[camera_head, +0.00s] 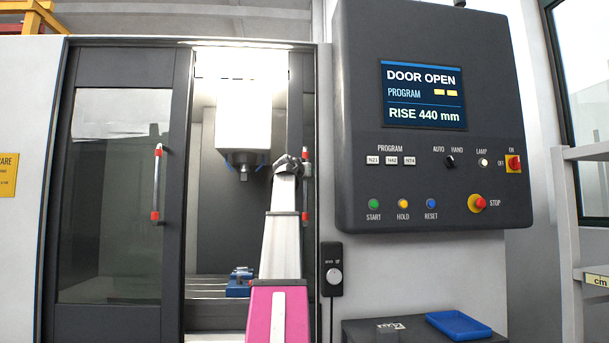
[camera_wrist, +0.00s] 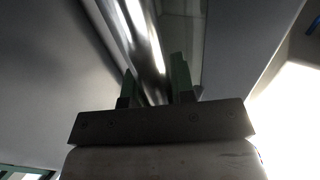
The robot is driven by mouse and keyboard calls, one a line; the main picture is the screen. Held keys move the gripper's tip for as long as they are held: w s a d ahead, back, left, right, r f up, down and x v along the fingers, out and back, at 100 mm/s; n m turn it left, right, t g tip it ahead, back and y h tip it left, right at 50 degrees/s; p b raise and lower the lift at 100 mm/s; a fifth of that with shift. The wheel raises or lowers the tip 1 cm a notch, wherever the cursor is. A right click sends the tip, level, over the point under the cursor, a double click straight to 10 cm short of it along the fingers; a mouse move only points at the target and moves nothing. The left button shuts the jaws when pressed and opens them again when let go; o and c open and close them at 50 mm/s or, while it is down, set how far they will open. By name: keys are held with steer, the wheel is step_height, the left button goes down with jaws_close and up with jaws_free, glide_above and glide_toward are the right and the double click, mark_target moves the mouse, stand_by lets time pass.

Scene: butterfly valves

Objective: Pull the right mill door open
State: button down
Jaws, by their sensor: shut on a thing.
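The right mill door (camera_head: 310,260) is slid far to the right, and only a narrow part of it shows beside my arm. Its upright handle (camera_head: 306,205) has red end pieces and is partly hidden by my arm. My gripper (camera_head: 293,165) is at this handle in the head view. In the wrist view my gripper (camera_wrist: 158,90) has its two green-edged fingers on either side of the shiny handle bar (camera_wrist: 143,35) and is shut on it. The left mill door (camera_head: 115,190) is closed over its side, with its own red-ended handle (camera_head: 157,182).
Between the doors the lit interior shows a spindle head (camera_head: 243,140) and a blue vise (camera_head: 239,282). A control panel (camera_head: 435,120) reading "DOOR OPEN" juts out at the right. Below it are a hanging pendant (camera_head: 332,270) and a blue tray (camera_head: 459,325) on a dark cabinet.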

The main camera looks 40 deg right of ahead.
steer(key=c, duration=1)
jaws_free()
steer(key=v, duration=1)
steer(key=shift+s+a, duration=0.2)
steer(key=shift+a, duration=0.15)
steer(key=shift+f, duration=0.15)
